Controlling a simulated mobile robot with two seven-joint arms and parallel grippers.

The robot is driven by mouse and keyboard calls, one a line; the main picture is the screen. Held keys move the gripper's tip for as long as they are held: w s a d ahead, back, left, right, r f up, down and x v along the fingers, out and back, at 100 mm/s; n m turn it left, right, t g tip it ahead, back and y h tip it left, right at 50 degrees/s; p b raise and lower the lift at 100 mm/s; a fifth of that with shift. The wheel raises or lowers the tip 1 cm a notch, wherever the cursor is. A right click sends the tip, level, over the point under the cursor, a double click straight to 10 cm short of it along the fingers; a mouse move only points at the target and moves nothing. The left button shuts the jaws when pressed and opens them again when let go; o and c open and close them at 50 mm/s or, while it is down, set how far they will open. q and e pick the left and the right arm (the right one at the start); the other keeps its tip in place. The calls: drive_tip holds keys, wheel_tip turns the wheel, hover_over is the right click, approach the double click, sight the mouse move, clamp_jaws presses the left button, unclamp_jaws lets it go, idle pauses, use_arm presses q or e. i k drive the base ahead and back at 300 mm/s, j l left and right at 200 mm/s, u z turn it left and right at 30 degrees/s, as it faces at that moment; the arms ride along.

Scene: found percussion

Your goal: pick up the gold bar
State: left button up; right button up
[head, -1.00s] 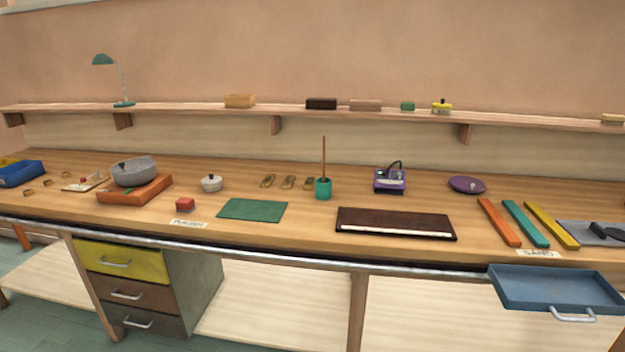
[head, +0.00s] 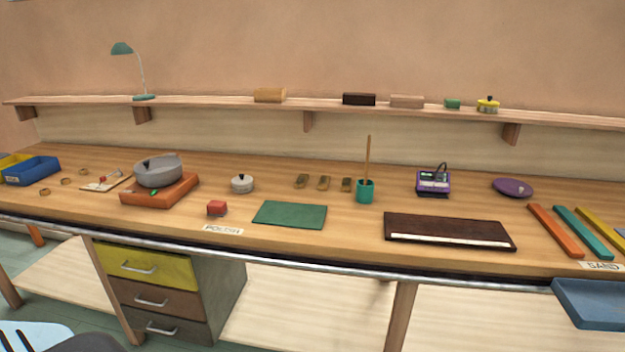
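The bar that best fits the gold bar is a yellow one (head: 601,226) lying flat on the bench at the far right of the head view. Its near end is cut off by the picture edge. A teal bar (head: 588,232) and an orange bar (head: 555,230) lie beside it on its left, apart from it. Several small brass-coloured pieces (head: 324,183) lie near the bench middle, too small to make out well.
A SAND label (head: 602,267) and a blue tray (head: 596,306) are at the bench front right. A dark brown board (head: 449,230) and a green mat (head: 290,214) lie left of the bars. A light blue slotted shape (head: 32,337), unclear, shows bottom left.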

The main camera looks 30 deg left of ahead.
sight(301, 180)
drive_tip(key=j+z, duration=0.2)
drive_tip(key=j, duration=0.7)
drive_tip(key=k+j+z, duration=0.2)
drive_tip(key=j, duration=1.6)
drive_tip(key=k+j, duration=0.1)
drive_tip(key=j, duration=0.85)
